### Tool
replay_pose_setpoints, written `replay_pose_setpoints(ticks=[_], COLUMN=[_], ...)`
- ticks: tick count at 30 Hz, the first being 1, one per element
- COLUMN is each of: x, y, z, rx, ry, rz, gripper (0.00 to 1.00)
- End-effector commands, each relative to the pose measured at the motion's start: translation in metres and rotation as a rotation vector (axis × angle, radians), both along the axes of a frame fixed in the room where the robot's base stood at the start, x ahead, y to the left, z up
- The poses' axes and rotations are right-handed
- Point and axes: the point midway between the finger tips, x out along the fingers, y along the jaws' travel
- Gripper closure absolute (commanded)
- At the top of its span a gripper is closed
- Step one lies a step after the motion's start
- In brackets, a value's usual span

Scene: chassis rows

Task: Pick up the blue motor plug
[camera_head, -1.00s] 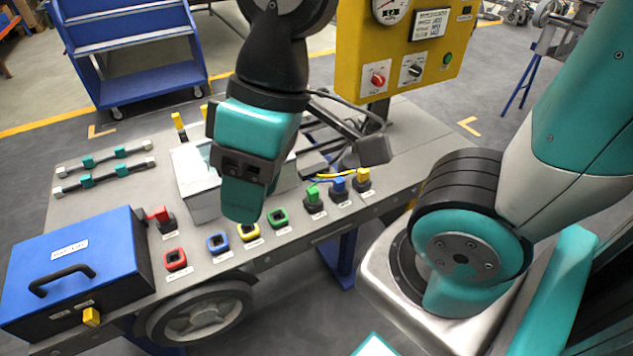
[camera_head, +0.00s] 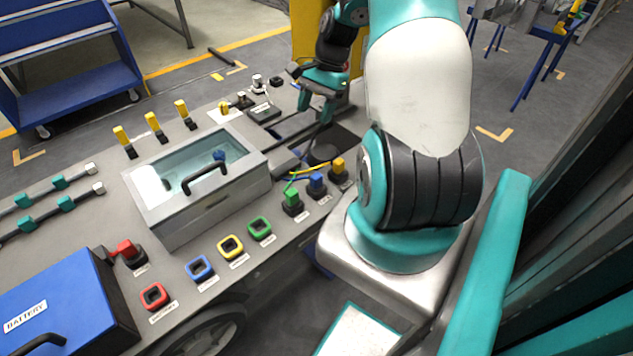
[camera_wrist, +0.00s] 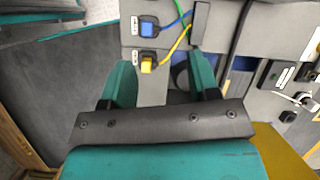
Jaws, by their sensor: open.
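The blue motor plug (camera_head: 316,182) stands upright near the bench's front edge, between a green plug (camera_head: 292,199) and a yellow plug (camera_head: 338,168). In the wrist view the blue plug (camera_wrist: 148,29) is near the top, beyond my finger tips, with a blue cable leading from it. The yellow plug (camera_wrist: 148,66) shows between my fingers in that view. My gripper (camera_wrist: 160,72) is open and empty. In the head view my gripper (camera_head: 318,100) is farther back over the bench, apart from the plugs. My arm hides part of the bench's right end.
A clear-lidded box (camera_head: 188,238) with a black handle stands left of the plugs. Green, yellow, blue and red sockets (camera_head: 260,228) line the front edge. A red plug (camera_head: 128,250) and a blue battery case (camera_head: 60,305) are farther left. Dark recesses lie behind the plugs.

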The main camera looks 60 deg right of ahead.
Motion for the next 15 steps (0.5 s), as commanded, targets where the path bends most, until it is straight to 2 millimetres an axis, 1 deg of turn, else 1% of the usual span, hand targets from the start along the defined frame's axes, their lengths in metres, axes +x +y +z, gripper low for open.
replay_pose_setpoints(ticks=[1,3,6,8,11,15], x=[-0.012,-0.023,-0.031,-0.033,-0.032,-0.029], y=[-0.018,-0.033,-0.042,-0.041,-0.033,-0.019], z=[-0.013,-0.025,-0.037,-0.044,-0.061,-0.091], rx=[0.018,0.031,0.043,0.045,0.047,0.047], ry=[0.026,0.052,0.071,0.077,0.078,0.08], rz=[-0.086,-0.17,-0.231,-0.243,-0.244,-0.241], gripper=[0.45,0.45,0.45,0.45,0.45,0.45])
